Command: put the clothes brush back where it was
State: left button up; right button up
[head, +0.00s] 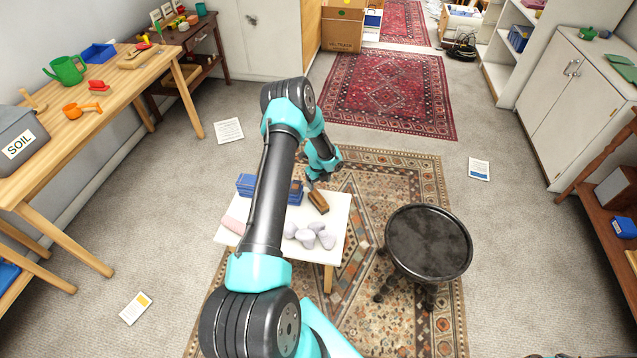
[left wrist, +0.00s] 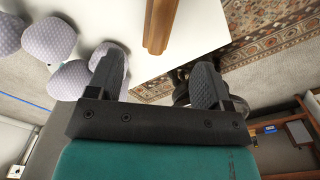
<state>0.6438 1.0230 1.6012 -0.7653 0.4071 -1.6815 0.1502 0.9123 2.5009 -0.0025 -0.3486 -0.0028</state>
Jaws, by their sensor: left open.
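The clothes brush, a brown wooden piece (head: 318,202), lies on the small white table (head: 338,222) near its far right corner. My left gripper (head: 311,185) is just behind and above it, with its fingers pointing down toward the tabletop. In the left wrist view the brush (left wrist: 161,22) shows at the top, in line with the gap between the fingers (left wrist: 158,75). The fingers are apart and nothing is between them. My right gripper is not in view.
Pale lumpy objects (head: 307,238), a blue box (head: 246,184) and a pink item (head: 235,222) share the white table, partly behind my left arm. A round black stool (head: 428,242) stands to its right. Patterned rug (head: 400,180) lies open behind the stool.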

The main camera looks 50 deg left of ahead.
pick_arm(q)
jog(key=s+d+r+n+h, duration=0.1)
jog(key=s+d+n, duration=0.15)
jog(key=d, duration=0.65)
jog(key=s+d+n+t+h, duration=0.1)
jog(key=d+n, duration=0.3)
jog(key=d, duration=0.4)
jog(key=s+d+r+n+h, duration=0.1)
jog(key=d+n, duration=0.3)
jog(key=d, duration=0.5)
jog(key=s+d+r+n, duration=0.3)
jog(key=s+d+n, duration=0.2)
jog(key=s+d, duration=0.1)
jog(key=s+d+r+n, duration=0.3)
jog(key=s+d+n, duration=0.3)
jog(key=s, duration=0.1)
jog(key=shift+s+d+h, duration=0.25)
jog(key=shift+s+h, duration=0.05)
jog(key=shift+h, duration=0.1)
